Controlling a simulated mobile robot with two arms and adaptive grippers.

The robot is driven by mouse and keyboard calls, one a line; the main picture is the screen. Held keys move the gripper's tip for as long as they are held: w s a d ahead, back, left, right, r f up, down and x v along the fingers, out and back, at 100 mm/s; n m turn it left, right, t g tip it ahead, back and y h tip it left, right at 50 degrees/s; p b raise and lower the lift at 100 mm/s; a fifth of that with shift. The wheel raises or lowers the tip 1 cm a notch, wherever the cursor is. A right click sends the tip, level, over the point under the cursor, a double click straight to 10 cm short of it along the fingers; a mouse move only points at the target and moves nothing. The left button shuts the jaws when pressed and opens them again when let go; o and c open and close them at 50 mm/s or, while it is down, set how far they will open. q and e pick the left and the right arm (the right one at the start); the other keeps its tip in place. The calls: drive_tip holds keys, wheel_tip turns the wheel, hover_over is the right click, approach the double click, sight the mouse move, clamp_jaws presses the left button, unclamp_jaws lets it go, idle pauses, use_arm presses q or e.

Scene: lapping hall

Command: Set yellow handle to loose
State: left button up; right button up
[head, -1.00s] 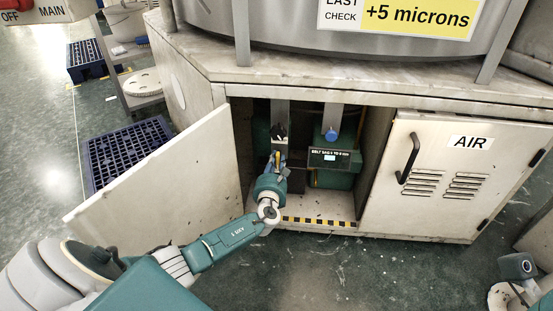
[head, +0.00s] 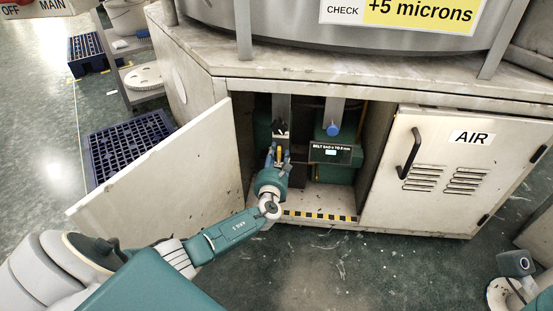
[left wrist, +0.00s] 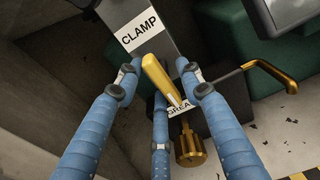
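The yellow handle (left wrist: 158,78) is a short lever, seen slanting in the left wrist view beneath a grey post with a CLAMP label (left wrist: 141,31). In the head view the yellow handle (head: 278,154) shows as a small spot inside the open cabinet. My left gripper (left wrist: 160,80) has its blue fingers spread around the handle, one on each side and a third below. Gaps show at the sides, so it is open; whether a finger touches is unclear. My left gripper (head: 277,152) reaches into the cabinet in the head view. My right gripper is not in view.
A brass knob (left wrist: 189,145) and a bent brass-ended lever (left wrist: 270,75) with a partly hidden GREA label sit close by. A blue knob (head: 333,130) and belt-sag sign (head: 331,153) are to the right. The open door (head: 160,165) flanks my arm; the AIR door (head: 450,195) is shut.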

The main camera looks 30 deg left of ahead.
use_arm(q)
drive_tip(key=v, duration=1.2)
